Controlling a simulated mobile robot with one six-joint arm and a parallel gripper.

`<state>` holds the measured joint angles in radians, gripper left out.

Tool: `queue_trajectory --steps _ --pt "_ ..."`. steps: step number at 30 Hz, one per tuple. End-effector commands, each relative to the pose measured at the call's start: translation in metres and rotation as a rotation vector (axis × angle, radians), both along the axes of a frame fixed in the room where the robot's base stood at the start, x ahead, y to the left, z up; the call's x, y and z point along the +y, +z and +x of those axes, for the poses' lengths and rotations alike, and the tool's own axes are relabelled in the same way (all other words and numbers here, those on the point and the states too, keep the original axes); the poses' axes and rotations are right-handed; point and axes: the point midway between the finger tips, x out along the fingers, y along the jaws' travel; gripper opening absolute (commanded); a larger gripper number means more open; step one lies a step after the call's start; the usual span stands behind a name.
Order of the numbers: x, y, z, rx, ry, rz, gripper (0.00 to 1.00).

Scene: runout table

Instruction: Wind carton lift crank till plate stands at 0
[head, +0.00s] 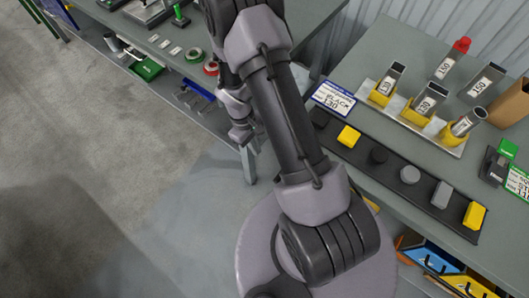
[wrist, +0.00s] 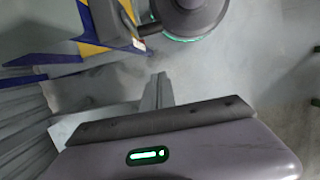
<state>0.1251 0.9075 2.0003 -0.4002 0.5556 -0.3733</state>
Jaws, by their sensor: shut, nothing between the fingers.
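My gripper (wrist: 158,88) shows in the wrist view with its fingers together and nothing between them. In the head view it (head: 250,143) hangs beside my arm, over the floor near a table leg. A blue and yellow striped structure (wrist: 95,48) stands beyond the fingertips, at the upper left of the wrist view; I cannot tell whether it is part of the carton lift. I cannot make out the lift's crank, plate or scale in either view. My arm covers part of the tables in the head view.
The right table (head: 350,75) holds a dark strip (head: 393,173) with yellow, black and grey blocks. Behind it are labelled tubes in yellow holders (head: 415,113). Open floor (head: 110,190) lies at left.

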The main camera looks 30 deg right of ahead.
Motion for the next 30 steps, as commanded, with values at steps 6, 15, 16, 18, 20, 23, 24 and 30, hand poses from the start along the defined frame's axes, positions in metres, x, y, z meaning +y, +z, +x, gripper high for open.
queue_trajectory --steps 6,15,16,18,20,23,24,30 --pt "-0.004 -0.049 -0.012 0.004 -0.001 0.000 0.00" --pt "-0.015 -0.090 -0.038 0.003 -0.003 0.000 0.00" --pt "-0.016 -0.089 -0.042 0.001 -0.003 0.001 0.00" --pt "-0.019 -0.089 -0.050 0.002 -0.004 -0.001 0.00" --pt "-0.021 -0.088 -0.054 0.002 -0.002 0.000 0.00" --pt "-0.022 -0.086 -0.059 0.001 -0.003 0.000 0.00" --pt "-0.022 -0.086 -0.059 0.001 -0.003 0.000 0.00" --pt "-0.022 -0.085 -0.059 0.002 -0.003 -0.001 0.00"
